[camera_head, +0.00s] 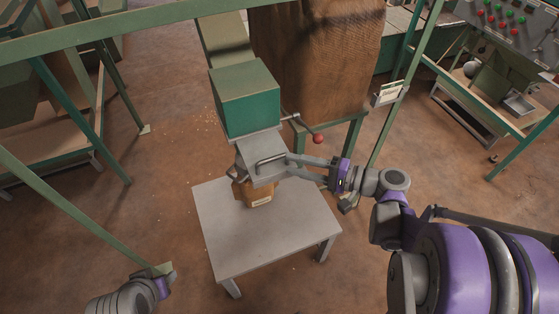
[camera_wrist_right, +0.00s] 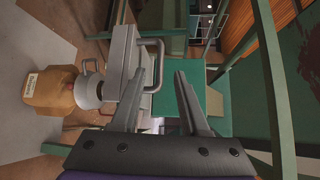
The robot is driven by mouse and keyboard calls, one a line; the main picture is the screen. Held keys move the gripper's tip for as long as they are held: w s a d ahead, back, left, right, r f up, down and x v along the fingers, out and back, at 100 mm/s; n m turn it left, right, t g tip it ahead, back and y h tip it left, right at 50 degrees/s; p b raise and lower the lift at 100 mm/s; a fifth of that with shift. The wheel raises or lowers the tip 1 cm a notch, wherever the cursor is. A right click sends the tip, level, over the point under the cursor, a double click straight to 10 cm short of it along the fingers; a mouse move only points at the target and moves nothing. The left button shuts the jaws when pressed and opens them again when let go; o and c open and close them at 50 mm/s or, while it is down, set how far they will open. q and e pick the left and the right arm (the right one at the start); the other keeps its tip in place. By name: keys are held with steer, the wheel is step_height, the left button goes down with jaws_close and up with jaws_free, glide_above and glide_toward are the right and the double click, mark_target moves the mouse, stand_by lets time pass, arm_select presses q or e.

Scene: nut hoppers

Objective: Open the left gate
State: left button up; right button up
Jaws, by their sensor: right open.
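The gate (camera_head: 262,146) is a grey metal box with a bar handle (camera_head: 271,159), under a green hopper box (camera_head: 246,97). My right gripper (camera_head: 291,164) reaches in from the right, open, its fingertips at the handle's right end. In the right wrist view the handle (camera_wrist_right: 161,63) shows between the two open fingers (camera_wrist_right: 157,68); I cannot tell whether they touch it. A brown sack (camera_head: 256,192) with a pale label stands on the table below the gate. My left gripper (camera_head: 168,277) is at the lower left, far from the gate; its jaws are unclear.
The grey table (camera_head: 300,225) has free room around the sack. A red-knobbed lever (camera_head: 318,139) sticks out just right of the hopper. Green frame posts (camera_head: 75,115) stand on the left. A control panel (camera_head: 510,30) is at upper right.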

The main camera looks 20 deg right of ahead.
steer(key=v, duration=0.4)
steer(key=shift+a, duration=0.1)
stand_by(0.3)
steer(key=s+a+f+n+g+h, duration=0.3)
steer(key=a+f+g+h, duration=0.15)
steer(key=a+f, duration=0.3)
steer(key=s+d+f+n+g+h, duration=0.1)
steer(key=s+d+n+h, duration=0.1)
steer(key=s+n+h, duration=0.4)
steer(key=shift+s+f+n+h, duration=0.4)
steer(key=shift+n+h, duration=0.2)
steer(key=shift+h, duration=0.25)
